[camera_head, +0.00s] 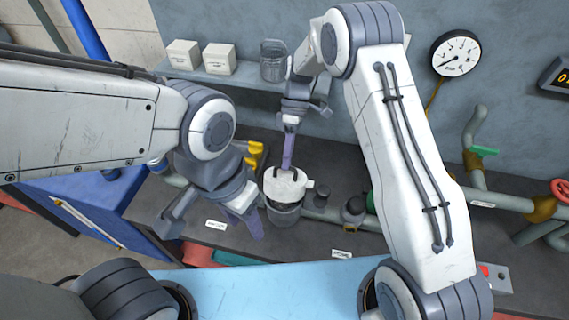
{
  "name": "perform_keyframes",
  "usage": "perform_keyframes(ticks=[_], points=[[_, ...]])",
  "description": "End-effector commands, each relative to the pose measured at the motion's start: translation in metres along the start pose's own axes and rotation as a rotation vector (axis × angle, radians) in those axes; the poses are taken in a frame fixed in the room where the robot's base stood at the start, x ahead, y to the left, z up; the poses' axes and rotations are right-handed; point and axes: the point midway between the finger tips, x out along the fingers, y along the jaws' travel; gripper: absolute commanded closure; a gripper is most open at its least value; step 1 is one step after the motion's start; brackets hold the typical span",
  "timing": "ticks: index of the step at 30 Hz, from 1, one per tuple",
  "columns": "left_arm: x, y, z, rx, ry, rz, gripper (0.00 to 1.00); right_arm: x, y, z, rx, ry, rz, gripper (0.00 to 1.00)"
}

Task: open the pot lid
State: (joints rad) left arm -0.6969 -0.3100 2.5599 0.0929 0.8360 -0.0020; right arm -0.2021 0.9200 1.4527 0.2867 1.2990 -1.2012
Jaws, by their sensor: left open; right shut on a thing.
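A grey pot (284,216) stands on the dark workbench near the middle of the head view. Its white lid (287,186) is over the pot's mouth, and a dark band shows between the lid and the pot rim. I cannot tell how far apart they are. My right gripper (288,164) reaches down from above and is shut on the lid at its top; the exact grip is small in view. My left gripper (212,217) is open and empty, to the left of the pot and apart from it.
A shelf (240,77) at the back holds two white boxes (201,57) and a metal mesh cup (273,62). Dark fittings (353,207) and pipes with valves stand right of the pot. A yellow item (255,155) is behind my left gripper. A pale blue surface (270,292) lies in front.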

Motion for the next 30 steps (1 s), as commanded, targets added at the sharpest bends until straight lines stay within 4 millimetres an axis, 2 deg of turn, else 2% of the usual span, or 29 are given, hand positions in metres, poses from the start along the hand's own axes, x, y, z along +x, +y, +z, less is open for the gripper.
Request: perform_keyframes(ticks=[12, 28, 29, 30], points=[[0.005, 0.0, 0.0, -0.001, 0.0, 0.0, 0.5, -0.016, 0.022, 0.0, 0.002, 0.002, 0.02, 1.0], [0.006, 0.0, 0.0, -0.001, 0.0, 0.0, 0.5, -0.016, 0.025, 0.001, 0.003, -0.004, 0.016, 1.0], [0.006, 0.0, 0.0, -0.001, 0.0, 0.0, 0.5, -0.016, 0.025, 0.001, 0.003, -0.004, 0.016, 0.74], [0.006, 0.0, 0.0, -0.001, 0.0, 0.0, 0.5, -0.016, 0.025, 0.001, 0.003, -0.004, 0.016, 0.58]])
